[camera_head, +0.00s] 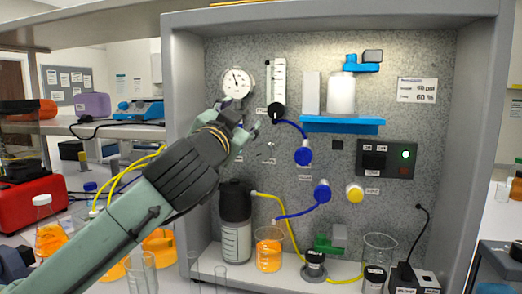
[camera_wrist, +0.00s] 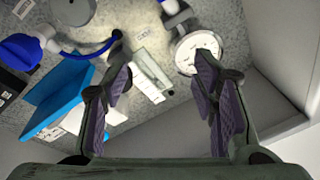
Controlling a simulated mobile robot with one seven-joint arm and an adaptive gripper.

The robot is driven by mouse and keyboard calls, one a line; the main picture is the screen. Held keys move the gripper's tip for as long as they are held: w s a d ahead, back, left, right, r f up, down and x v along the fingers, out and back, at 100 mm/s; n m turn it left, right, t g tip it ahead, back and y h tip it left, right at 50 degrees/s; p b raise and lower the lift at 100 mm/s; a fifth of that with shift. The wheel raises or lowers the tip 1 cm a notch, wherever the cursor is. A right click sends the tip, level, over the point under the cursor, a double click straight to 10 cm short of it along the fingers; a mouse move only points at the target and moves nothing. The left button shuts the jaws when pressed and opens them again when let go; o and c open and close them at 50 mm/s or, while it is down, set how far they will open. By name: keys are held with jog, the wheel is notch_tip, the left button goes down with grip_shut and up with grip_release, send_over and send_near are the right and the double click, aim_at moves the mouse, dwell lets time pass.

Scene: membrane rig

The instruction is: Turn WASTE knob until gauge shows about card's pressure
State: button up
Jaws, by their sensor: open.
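The round white gauge (camera_head: 237,82) is on the upper left of the rig panel. Its needle shows, but the value is too small to read. It also shows in the wrist view (camera_wrist: 197,47), beyond my right finger. The white card (camera_head: 417,90) is at the upper right, with two lines of figures too small to read surely. A yellow knob (camera_head: 355,193) and two blue knobs (camera_head: 303,156) (camera_head: 322,192) are on the panel. Their labels are illegible, so I cannot tell which is WASTE. My gripper (camera_head: 254,139) is open and empty in front of the panel, below the gauge.
A flow tube (camera_head: 279,78) with a black knob (camera_head: 277,111) stands right of the gauge. A blue shelf (camera_head: 342,125) holds a white bottle. Bottles and beakers, one with orange liquid (camera_head: 268,258), stand on the rig floor. Blue and yellow tubes cross the panel. Side walls bound the rig.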

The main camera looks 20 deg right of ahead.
jog(key=n+y, duration=0.1)
jog(key=n, duration=0.1)
jog(key=n+g+y+b, duration=0.1)
jog(key=n+g+y, duration=0.1)
jog(key=n+g, duration=0.3)
send_near(263, 151)
jog(key=shift+m+g, duration=0.5)
jog(key=p+x, duration=0.1)
jog(key=x, duration=0.2)
jog(key=p+x, duration=0.1)
jog(key=x, duration=0.3)
jog(key=p+x, duration=0.1)
jog(key=x, duration=0.2)
jog(key=shift+w+r, duration=0.25)
jog(key=shift+w, duration=0.1)
jog(key=shift+c, duration=0.2)
jog(key=c, duration=1.1)
jog(key=shift+c, duration=0.2)
